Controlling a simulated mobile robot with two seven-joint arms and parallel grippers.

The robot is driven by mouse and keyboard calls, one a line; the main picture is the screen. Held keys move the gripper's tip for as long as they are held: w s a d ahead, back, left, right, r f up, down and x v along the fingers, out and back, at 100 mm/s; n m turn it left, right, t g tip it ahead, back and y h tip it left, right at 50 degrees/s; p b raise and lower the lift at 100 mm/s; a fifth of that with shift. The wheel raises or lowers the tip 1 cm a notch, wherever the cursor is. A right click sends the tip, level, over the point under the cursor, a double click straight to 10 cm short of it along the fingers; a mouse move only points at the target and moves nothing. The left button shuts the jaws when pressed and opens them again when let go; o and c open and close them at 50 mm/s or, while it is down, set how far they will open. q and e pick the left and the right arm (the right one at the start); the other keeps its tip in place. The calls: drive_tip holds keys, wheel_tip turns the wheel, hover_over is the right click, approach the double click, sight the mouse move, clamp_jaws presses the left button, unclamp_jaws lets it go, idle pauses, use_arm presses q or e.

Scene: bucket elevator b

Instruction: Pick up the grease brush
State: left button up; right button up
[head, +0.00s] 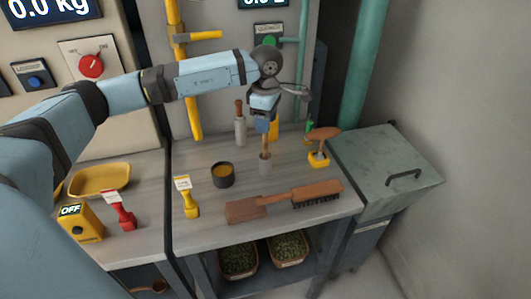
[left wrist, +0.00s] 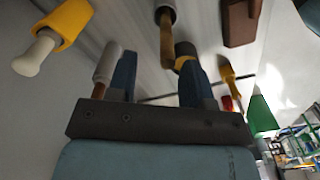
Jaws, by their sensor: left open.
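The grease brush (head: 265,156) appears to be the wooden handle standing upright in a small grey cup (head: 265,168) on the bench. My left gripper (head: 266,128) points down just above this handle, with its jaws open. In the left wrist view, the handle (left wrist: 166,42) and the cup (left wrist: 165,14) show beyond the gap between the two blue fingers of the left gripper (left wrist: 157,65). The handle lies nearer the right finger there; I cannot tell whether they touch. The bristle end is hidden in the cup. My right gripper is in neither view.
A dark pot (head: 222,175) stands left of the cup. A wood-handled grey tool (head: 240,129) stands behind left. A yellow-based tool (head: 319,158) stands to the right.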

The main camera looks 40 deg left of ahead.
sight(265, 136)
use_arm(q)
drive_tip(key=f, duration=0.3)
drive_tip(key=f+p, duration=0.1)
drive_tip(key=f, duration=0.1)
drive_tip(key=shift+s+d+f, duration=0.1)
drive_tip(key=shift+s, duration=0.3)
clamp_jaws()
